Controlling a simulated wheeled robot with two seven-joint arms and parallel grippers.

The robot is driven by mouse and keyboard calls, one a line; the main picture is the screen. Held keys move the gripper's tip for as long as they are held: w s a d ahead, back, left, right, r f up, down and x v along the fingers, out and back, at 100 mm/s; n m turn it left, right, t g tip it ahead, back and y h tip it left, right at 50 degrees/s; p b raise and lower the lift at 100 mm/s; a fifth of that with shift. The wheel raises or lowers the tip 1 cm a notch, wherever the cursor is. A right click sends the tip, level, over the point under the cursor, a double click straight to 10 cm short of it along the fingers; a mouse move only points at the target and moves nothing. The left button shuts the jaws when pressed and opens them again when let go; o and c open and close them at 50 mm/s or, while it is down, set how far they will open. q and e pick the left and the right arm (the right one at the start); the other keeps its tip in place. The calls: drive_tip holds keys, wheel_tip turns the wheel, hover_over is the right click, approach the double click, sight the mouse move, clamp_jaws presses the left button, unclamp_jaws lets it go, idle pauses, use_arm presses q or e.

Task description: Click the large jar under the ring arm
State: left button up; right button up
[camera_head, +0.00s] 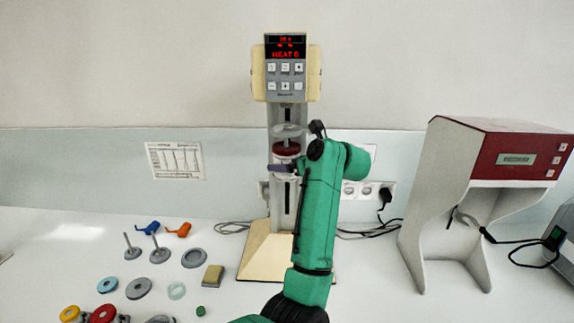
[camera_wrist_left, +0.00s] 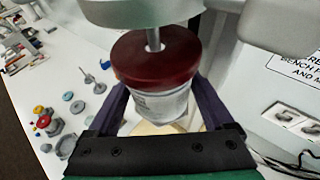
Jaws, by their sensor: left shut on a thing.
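The large jar (camera_wrist_left: 163,103) is white with a dark red lid (camera_wrist_left: 156,55). In the head view the lid (camera_head: 286,149) shows in front of the machine's column. My left gripper (camera_head: 281,168) is shut around the jar, its purple fingers on either side of it in the left wrist view. The jar is upright and held well above the machine's base. The pale ring arm (camera_head: 289,130) is above the lid, and a thin metal shaft (camera_wrist_left: 153,39) stands between ring and lid. A gap shows between them. My arm hides much of the jar in the head view. My right gripper is not in view.
The mill's control head (camera_head: 286,72) is above, its cream base (camera_head: 258,252) below. Small discs, shafts, jars and a sponge (camera_head: 213,276) lie on the left of the bench. A red and grey machine (camera_head: 500,150) stands at right. Cables run behind the base.

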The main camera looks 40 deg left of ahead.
sight(287, 153)
use_arm(q)
drive_tip(key=shift+r, duration=0.4)
drive_tip(key=shift+r+p, duration=0.65)
drive_tip(key=shift+r, duration=0.3)
drive_tip(key=shift+r, duration=0.25)
idle(0.5)
drive_tip(key=o, duration=1.4)
drive_tip(key=shift+d, duration=0.1)
drive_tip(key=shift+v, duration=4.55)
drive_tip(key=shift+f, duration=0.1)
